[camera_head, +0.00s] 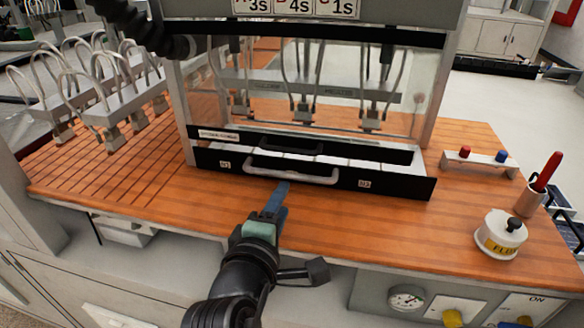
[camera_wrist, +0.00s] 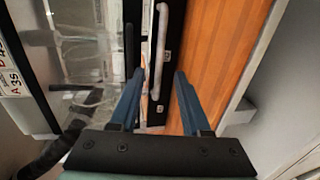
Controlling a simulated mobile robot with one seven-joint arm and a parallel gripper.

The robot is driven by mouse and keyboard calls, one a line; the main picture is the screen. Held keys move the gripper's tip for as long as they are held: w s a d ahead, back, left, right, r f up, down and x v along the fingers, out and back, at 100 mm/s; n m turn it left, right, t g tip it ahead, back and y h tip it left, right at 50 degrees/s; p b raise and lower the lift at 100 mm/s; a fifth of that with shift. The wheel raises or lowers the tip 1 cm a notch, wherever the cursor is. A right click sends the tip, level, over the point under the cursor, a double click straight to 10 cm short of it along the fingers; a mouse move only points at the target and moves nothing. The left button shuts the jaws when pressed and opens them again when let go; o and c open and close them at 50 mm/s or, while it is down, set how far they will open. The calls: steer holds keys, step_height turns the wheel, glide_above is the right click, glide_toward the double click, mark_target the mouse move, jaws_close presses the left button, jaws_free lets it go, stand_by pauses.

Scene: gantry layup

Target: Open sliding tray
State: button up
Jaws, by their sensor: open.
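The sliding tray has a black front panel (camera_head: 390,185) low on the glass-fronted cabinet. A pale strip of its inside shows behind the panel, so it appears to stand slightly out. A grey bar handle (camera_head: 310,177) is fixed to the panel; it also shows in the wrist view (camera_wrist: 161,45). My gripper (camera_head: 281,188) is just in front of the handle, with its blue fingers pointing at it. In the wrist view my gripper (camera_wrist: 158,76) is open, and the handle lies ahead between the fingertips. Whether a finger touches the handle I cannot tell.
The wooden bench top (camera_head: 150,205) is clear in front of the tray. A small stand with red and blue buttons (camera_head: 480,162), a white flux pot (camera_head: 500,235) and a cup with a red-handled tool (camera_head: 530,200) stand at the right. Wired clamps (camera_head: 120,105) stand at the left.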

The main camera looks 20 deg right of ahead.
mark_target(294, 178)
steer(key=p+x, duration=0.1)
steer(key=x, duration=0.9)
steer(key=shift+w+d+f+p, duration=0.1)
steer(key=shift+w+d+p, duration=0.1)
steer(key=shift+w+p, duration=0.15)
jaws_close()
stand_by(1.0)
